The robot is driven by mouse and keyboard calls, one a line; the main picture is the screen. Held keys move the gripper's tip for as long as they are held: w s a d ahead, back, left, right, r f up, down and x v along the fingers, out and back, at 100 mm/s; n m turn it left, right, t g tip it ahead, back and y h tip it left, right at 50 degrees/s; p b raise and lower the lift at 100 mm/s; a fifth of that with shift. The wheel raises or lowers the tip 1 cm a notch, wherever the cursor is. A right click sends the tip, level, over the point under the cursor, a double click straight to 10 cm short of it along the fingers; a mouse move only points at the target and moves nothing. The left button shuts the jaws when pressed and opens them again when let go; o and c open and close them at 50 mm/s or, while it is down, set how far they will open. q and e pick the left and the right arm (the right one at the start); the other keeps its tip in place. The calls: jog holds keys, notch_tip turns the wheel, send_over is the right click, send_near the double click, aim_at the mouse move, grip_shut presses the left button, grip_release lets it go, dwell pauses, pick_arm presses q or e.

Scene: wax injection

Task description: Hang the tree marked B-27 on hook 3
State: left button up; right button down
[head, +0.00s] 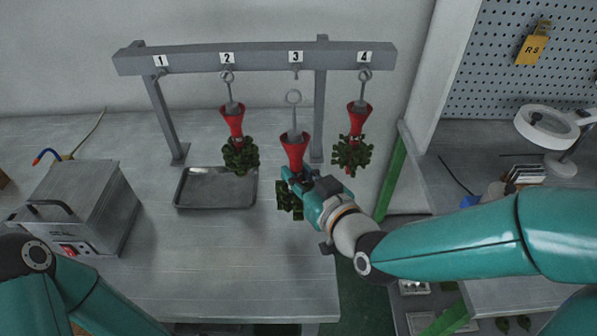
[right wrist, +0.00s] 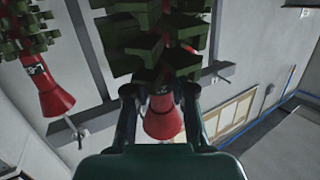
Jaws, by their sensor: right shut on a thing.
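My right gripper (head: 303,180) is shut on a tree with a red cup (head: 294,150), a grey rod with a ring on top, and dark green blocks below. The tree is upright in front of the rack (head: 190,60). Its ring (head: 293,97) appears below hook 3 (head: 296,73), with a gap in the picture. The right wrist view shows the fingers (right wrist: 158,105) around the held tree, its green blocks (right wrist: 150,45) and red cup (right wrist: 163,122) upside down. I cannot read a mark on it. My left gripper is out of view.
Trees hang on hook 2 (head: 232,120) and hook 4 (head: 359,117); hook 1 (head: 160,74) is empty. A metal tray (head: 215,205) and a grey machine (head: 80,205) are on the bench.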

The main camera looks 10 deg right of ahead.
jog(key=shift+w+d+f+p, duration=0.1)
jog(key=shift+w+d+p, duration=0.15)
jog(key=shift+w, duration=0.65)
jog(key=shift+w+d+f+p, duration=0.15)
jog(key=shift+w+p, duration=0.1)
jog(key=shift+w, duration=0.65)
jog(key=shift+w+d+f, duration=0.1)
jog(key=shift+w+d, duration=0.1)
jog(key=shift+w, duration=0.7)
jog(key=shift+w+d+f, duration=0.15)
jog(key=shift+w, duration=0.75)
jog(key=shift+w+d+f, duration=0.1)
jog(key=shift+w+d, duration=0.1)
jog(key=shift+w, duration=0.7)
jog(key=c, duration=0.9)
grip_release()
